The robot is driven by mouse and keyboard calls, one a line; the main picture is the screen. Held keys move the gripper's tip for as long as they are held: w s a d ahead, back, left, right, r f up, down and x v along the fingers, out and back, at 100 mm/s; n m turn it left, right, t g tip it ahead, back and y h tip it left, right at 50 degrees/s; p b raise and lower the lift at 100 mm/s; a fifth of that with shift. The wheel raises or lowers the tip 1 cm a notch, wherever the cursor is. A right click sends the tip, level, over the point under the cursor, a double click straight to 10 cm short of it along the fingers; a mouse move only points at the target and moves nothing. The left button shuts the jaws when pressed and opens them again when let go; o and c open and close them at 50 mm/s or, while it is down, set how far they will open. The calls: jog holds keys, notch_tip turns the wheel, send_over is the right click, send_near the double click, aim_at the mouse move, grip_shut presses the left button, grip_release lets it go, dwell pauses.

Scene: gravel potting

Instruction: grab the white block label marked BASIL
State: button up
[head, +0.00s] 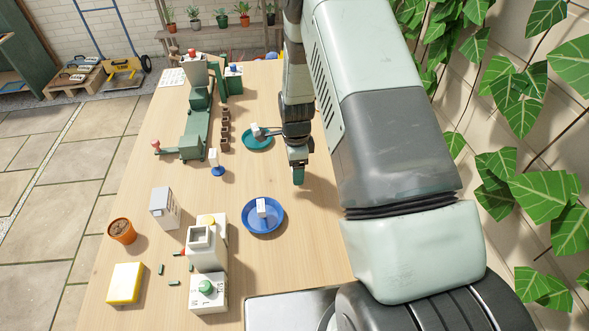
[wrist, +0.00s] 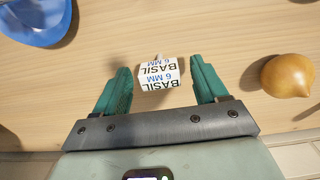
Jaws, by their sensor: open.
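The white block label marked BASIL (wrist: 159,75) stands in the wrist view, with "BASIL" and "6 MM" printed on its faces. My gripper (wrist: 159,69) is open, with one green finger on each side of the block and a visible gap to both. It holds nothing. In the head view my gripper (head: 298,180) hangs over the right part of the table, and I cannot make out the BASIL block there.
A round brown bulb (wrist: 288,75) lies right of the fingers. A blue dish (wrist: 45,32) is at the upper left. In the head view, a blue saucer (head: 246,224) and a teal saucer (head: 250,145) each hold a white block. White and green machines stand further left.

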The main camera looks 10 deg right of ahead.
jog(key=shift+f, duration=0.9)
jog(key=shift+c, duration=0.3)
jog(key=c, duration=1)
jog(key=shift+r, duration=0.1)
